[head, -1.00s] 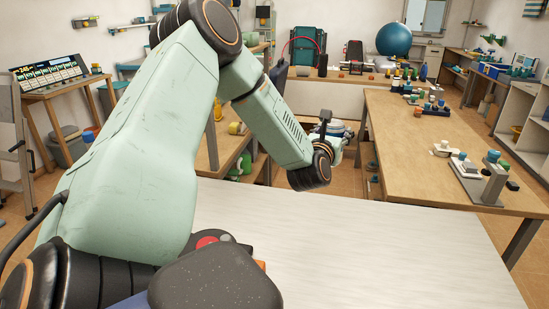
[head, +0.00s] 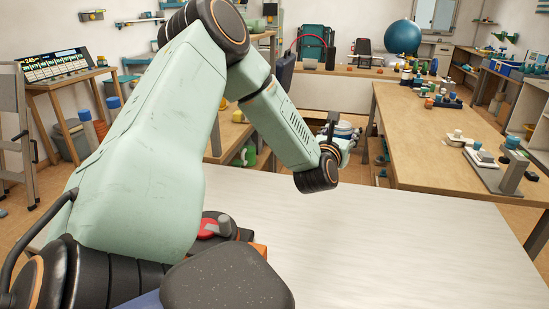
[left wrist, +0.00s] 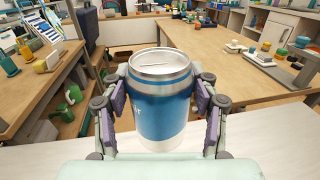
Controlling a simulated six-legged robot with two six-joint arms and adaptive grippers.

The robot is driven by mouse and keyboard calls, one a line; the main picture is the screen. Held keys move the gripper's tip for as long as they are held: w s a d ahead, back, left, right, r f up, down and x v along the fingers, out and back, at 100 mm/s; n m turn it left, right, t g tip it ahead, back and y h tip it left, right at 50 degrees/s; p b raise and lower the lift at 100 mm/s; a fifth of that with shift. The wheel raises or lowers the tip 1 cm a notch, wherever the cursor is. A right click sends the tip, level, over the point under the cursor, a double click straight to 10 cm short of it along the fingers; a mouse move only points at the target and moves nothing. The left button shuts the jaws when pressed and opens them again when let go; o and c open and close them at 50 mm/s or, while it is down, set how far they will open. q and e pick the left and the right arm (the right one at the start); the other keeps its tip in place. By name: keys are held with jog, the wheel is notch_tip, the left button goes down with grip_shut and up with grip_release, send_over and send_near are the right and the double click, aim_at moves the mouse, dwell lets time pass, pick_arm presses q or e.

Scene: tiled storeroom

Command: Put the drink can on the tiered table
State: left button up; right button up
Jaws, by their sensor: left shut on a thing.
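My left gripper (left wrist: 160,112) is shut on a blue drink can with a silver top (left wrist: 162,100), its pads pressing on both sides. The can looks upright in the left wrist view, above a pale surface. In the head view, my left gripper (head: 345,140) is partly hidden behind my wrist. A wooden table (head: 225,133) behind my left arm has a lower shelf with green items; it may be the tiered table, but my arm covers much of it. My right gripper is not in view.
A bare pale tabletop (head: 400,240) lies in front of me. A long wooden table (head: 420,145) at the right holds several small items near its far end and right edge. A blue ball (head: 403,37) sits at the back. A side table (head: 65,85) with a display stands at the left.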

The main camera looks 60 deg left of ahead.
pick_arm(q)
jog(key=shift+w+f+b, duration=0.15)
jog(key=shift+f+b, duration=0.3)
jog(key=shift+f, duration=0.45)
jog(key=shift+d+f+b, duration=0.1)
jog(key=shift+f+b, duration=0.25)
jog(key=shift+f, duration=0.05)
notch_tip(320, 180, down, 6)
jog(key=shift+f+b, duration=0.2)
jog(key=shift+b, duration=0.65)
notch_tip(320, 180, down, 3)
jog(key=shift+f+b, duration=0.2)
jog(key=shift+b, duration=0.3)
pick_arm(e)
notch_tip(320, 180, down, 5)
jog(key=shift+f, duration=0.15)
